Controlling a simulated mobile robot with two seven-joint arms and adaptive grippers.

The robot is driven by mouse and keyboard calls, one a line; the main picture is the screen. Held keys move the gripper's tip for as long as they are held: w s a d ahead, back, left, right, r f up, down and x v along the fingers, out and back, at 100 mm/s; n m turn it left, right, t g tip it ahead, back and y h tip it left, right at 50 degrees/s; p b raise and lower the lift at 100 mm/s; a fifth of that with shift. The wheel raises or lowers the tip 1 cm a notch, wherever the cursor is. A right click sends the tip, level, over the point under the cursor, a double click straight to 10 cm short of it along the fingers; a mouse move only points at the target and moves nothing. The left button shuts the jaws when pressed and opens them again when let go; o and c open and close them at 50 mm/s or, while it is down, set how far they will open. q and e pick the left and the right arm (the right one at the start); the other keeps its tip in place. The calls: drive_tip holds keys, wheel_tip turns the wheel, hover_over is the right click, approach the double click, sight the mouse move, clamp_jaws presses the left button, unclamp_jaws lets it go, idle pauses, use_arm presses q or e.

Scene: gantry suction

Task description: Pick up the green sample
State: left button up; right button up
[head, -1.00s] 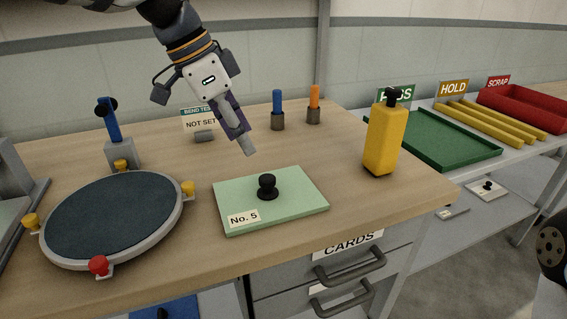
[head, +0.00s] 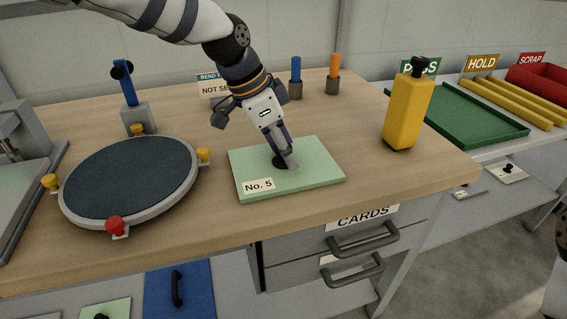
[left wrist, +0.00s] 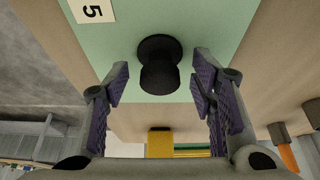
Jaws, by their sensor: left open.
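The green sample (head: 316,170) is a pale green plate labelled "No. 5", lying flat on the wooden bench, with a black knob (head: 279,161) near its middle. My left gripper (head: 286,163) is low over the plate at the knob and partly covers it. In the left wrist view the open fingers of my left gripper (left wrist: 160,95) are on either side of the knob (left wrist: 159,66), with gaps on both sides. The green plate (left wrist: 225,30) fills the upper part of that view. My right gripper is not in view.
A round dark plate with a grey rim (head: 127,216) is left of the sample. A yellow bottle (head: 408,112) stands to its right. Blue (head: 296,72) and orange (head: 333,68) markers stand behind. A green tray (head: 470,124) is on the right-hand table.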

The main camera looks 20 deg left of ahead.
use_arm(q)
clamp_jaws()
